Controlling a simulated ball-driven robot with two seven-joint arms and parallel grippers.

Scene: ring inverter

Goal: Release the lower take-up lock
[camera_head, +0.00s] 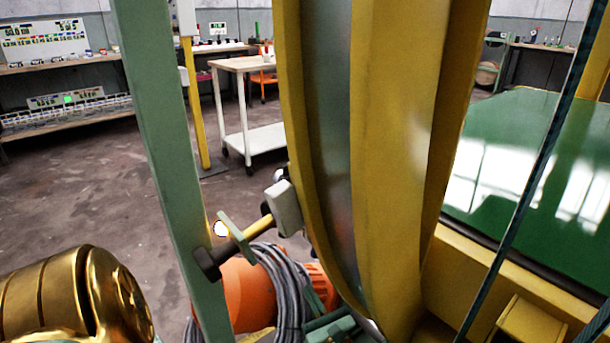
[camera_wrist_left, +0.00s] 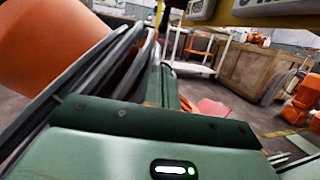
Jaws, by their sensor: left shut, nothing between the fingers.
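What looks like the take-up lock is a short yellow pin (camera_head: 253,229) with a black end (camera_head: 208,263) and a green cross plate (camera_head: 237,238). It spans from the green post (camera_head: 165,130) to a grey block (camera_head: 285,207) at the big yellow ring (camera_head: 395,150). I cannot tell its locked state. In the left wrist view, my left gripper (camera_wrist_left: 163,84) is shut and empty, beside grey cables (camera_wrist_left: 100,70) and an orange drum-like body (camera_wrist_left: 50,45). In the head view it is hard to pick out among green parts below the lock. My right gripper is not in view.
An orange machine (camera_head: 247,295) with coiled cable (camera_head: 287,285) stands close below the lock. A glossy green panel (camera_head: 540,170) lies right of the ring. A white cart (camera_head: 255,138) stands behind, with open floor left of it. A wooden crate (camera_wrist_left: 258,72) stands farther off.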

